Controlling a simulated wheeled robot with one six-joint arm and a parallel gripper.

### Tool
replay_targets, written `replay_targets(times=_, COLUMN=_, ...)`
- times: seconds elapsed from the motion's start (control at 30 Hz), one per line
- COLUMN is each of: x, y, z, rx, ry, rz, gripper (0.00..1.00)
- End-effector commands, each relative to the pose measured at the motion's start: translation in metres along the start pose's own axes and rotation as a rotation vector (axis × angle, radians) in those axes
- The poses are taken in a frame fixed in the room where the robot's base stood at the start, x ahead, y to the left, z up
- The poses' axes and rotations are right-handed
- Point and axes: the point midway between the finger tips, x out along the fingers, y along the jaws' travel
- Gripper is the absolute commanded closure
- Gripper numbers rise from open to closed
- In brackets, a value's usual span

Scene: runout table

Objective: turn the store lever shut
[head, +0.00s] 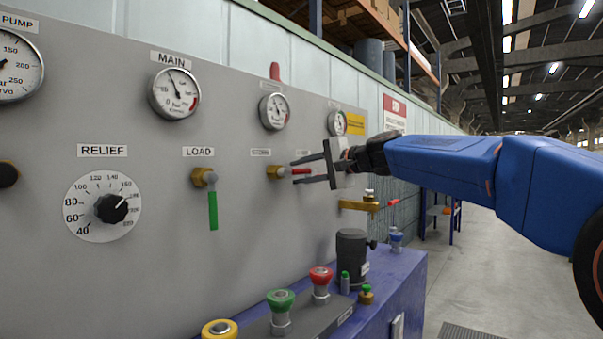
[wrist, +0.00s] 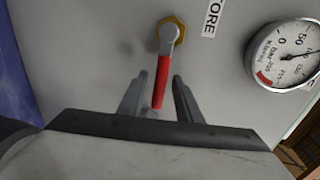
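The store lever has a red handle (head: 301,171) on a brass hub (head: 275,172), under the small "STORE" label on the grey panel. The handle points level to the right in the head view. In the wrist view the red handle (wrist: 162,82) hangs from its brass hub (wrist: 174,30) with the "STORE" label beside it. My gripper (head: 294,173) is open, one finger above the handle and one below. In the wrist view my gripper (wrist: 160,76) has the handle between its fingers, with gaps showing on both sides.
The load lever (head: 213,210) with a green handle hangs down to the left. A brass valve (head: 358,206) with a red handle sits below my gripper. A dark cylinder (head: 352,257) and red and green buttons (head: 320,280) stand on the blue console below. Gauges (head: 274,112) are above.

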Motion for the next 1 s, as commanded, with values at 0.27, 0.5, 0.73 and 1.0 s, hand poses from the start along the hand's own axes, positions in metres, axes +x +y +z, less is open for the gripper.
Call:
replay_targets(times=0.27, x=-0.038, y=-0.001, z=-0.001, rx=0.0, ry=0.004, rz=-0.002, gripper=0.68)
replay_targets(times=0.5, x=-0.087, y=-0.001, z=-0.001, rx=-0.002, ry=0.005, rz=-0.001, gripper=0.68)
replay_targets(times=0.73, x=-0.13, y=0.0, z=-0.001, rx=0.0, ry=0.003, rz=-0.001, gripper=0.68)
replay_targets(times=1.0, x=-0.164, y=0.0, z=0.0, rx=0.0, ry=0.002, rz=0.0, gripper=0.68)
